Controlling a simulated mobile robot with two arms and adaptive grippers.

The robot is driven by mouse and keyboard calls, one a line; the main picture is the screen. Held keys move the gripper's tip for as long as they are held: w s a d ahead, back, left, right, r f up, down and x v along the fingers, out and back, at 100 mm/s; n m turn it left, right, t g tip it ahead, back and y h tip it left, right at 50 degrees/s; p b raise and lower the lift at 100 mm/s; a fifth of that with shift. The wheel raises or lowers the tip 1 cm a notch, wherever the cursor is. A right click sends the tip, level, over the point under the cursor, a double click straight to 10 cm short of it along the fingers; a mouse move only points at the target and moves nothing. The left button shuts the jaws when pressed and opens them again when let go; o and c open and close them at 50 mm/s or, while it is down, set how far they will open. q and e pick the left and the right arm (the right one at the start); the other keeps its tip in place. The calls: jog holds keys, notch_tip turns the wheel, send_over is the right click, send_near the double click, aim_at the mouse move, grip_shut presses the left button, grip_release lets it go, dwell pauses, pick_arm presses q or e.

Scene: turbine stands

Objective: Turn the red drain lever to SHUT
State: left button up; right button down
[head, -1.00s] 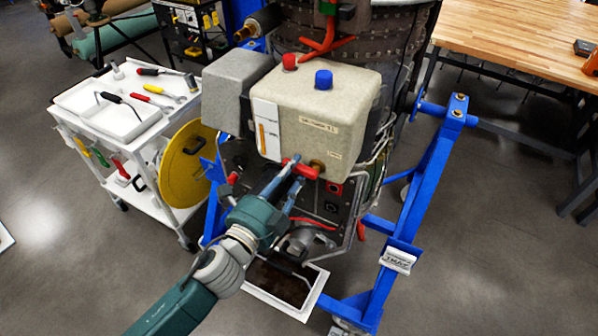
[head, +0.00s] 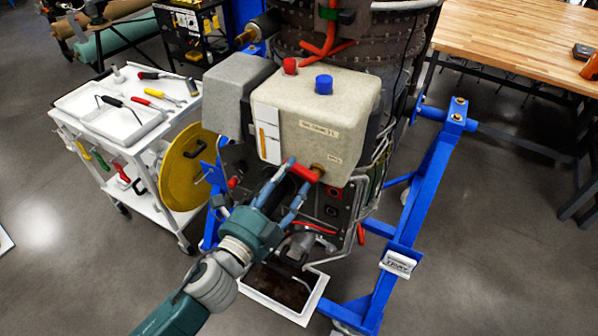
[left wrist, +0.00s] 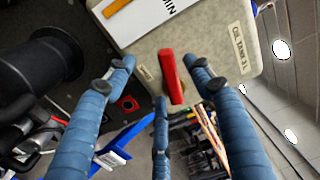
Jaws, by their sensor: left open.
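The red drain lever (head: 305,172) sits low on the front of the beige tank (head: 330,110), beside a brass fitting (head: 318,168). In the left wrist view the lever (left wrist: 171,78) is a red bar in front of the tank's lower edge. My left gripper (head: 296,178) is open, with its blue fingers spread at the lever. In the left wrist view the lever shows between the upper fingertips, with a third finger below it. I cannot tell whether any finger touches it. The fingers partly hide the lever in the head view. My right gripper is out of view.
A blue stand frame (head: 425,205) rises at the right, with a small labelled tag (head: 399,263). A white tray (head: 312,302) lies below the tank. A white tool cart (head: 75,135) and yellow disc (head: 186,167) are at left. A wooden bench (head: 520,45) is at back right.

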pick_arm(q)
jog(key=v, duration=0.5)
dwell(0.3)
